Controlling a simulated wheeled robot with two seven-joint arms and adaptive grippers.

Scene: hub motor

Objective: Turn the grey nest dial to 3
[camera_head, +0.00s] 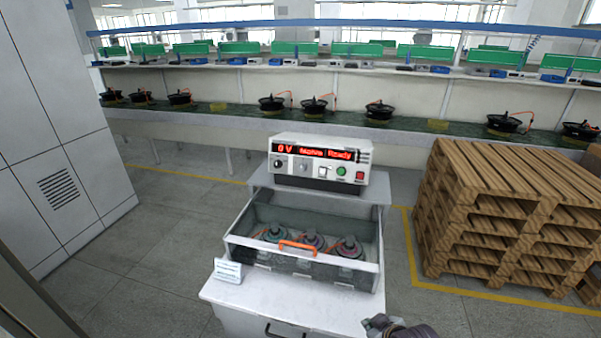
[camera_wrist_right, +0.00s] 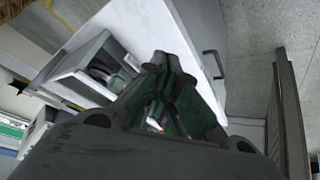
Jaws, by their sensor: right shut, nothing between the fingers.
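The white tester (camera_head: 318,150) stands on the raised rear part of the bench, behind the clear-walled bay. The grey nest dial (camera_head: 303,166) is on its front panel, right of a black dial (camera_head: 278,163). The dial's pointer is too small to read. The red display shows 0 V, a middle word that is hard to read, and Ready. My right gripper (camera_head: 377,323) is low at the bottom edge of the head view, right of the bench and well away from the dial. Its fingers (camera_wrist_right: 160,64) are shut and empty in the right wrist view. My left gripper is not in view.
A green button (camera_head: 341,171) and a red button (camera_head: 360,176) are right of the dial. The clear bay with an orange handle (camera_head: 298,247) holds several motors. A small white sign (camera_head: 228,270) stands at the bench's front left. Wooden pallets (camera_head: 510,215) are stacked at right.

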